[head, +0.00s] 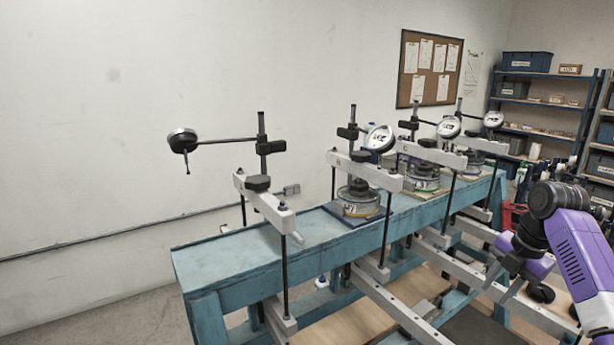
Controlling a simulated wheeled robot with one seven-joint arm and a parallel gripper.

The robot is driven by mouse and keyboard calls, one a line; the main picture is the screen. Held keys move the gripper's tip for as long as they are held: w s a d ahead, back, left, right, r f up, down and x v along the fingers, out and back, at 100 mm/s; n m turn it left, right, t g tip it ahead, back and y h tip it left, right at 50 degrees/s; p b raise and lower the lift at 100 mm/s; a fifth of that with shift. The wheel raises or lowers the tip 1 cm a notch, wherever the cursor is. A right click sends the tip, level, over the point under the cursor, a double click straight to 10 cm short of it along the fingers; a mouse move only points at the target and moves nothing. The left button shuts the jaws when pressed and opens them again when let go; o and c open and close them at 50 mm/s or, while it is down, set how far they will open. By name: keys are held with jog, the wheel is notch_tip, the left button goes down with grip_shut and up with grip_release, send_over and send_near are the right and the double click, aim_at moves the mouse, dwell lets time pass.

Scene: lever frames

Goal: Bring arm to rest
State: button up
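My purple and black arm (575,245) is folded at the right edge. My gripper (502,283) points down at its lower left, with two pale fingers that appear apart and nothing seen between them. It is in front of the right end of the blue bench (235,262). Several lever frames stand along the bench, each with a pale beam, black posts and a dial gauge. The nearest frame's beam (262,203) has its gauge (183,141) swung out to the left, with no sample seen under it. The others hold round cells, such as the nearest one (358,202).
Long pale lever arms (400,310) stick out from the bench toward me at the lower right, near my gripper. Shelves with bins (527,62) stand at the back right. A notice board (430,68) hangs on the wall. The floor at lower left is clear.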

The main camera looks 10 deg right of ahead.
jog(key=w+d+r+m+t+h, duration=0.1)
jog(key=w+r+m+t+h, duration=0.25)
jog(key=w+m+t, duration=0.55)
jog(key=s+a+f+m+t+b, duration=0.1)
jog(key=a+f+m, duration=0.1)
jog(key=a, duration=0.3)
jog(key=s+a+f+m+t+b, duration=0.1)
jog(key=a+f+m+t, duration=0.1)
jog(key=a+f+m, duration=0.1)
jog(key=s+a+f+m+t+b, duration=0.1)
jog(key=a+f+m, duration=0.1)
jog(key=a+m, duration=0.2)
jog(key=shift+s+a+f+h, duration=0.15)
jog(key=shift+a+h, duration=0.05)
jog(key=shift+a, duration=0.55)
jog(key=shift+s+a+f+h, duration=0.15)
jog(key=shift+a, duration=0.55)
jog(key=s+a+f+m+y+b, duration=0.1)
jog(key=s+a, duration=0.6)
jog(key=s, duration=0.8)
jog(key=s+a+f+m+y+b, duration=0.1)
jog(key=s+a+f+b, duration=0.2)
jog(key=s, duration=1.3)
jog(key=s+a+f+m+y+b, duration=0.1)
jog(key=s+a+f+b, duration=0.2)
jog(key=s+a+f, duration=0.4)
jog(key=s+a, duration=0.4)
jog(key=s, duration=0.5)
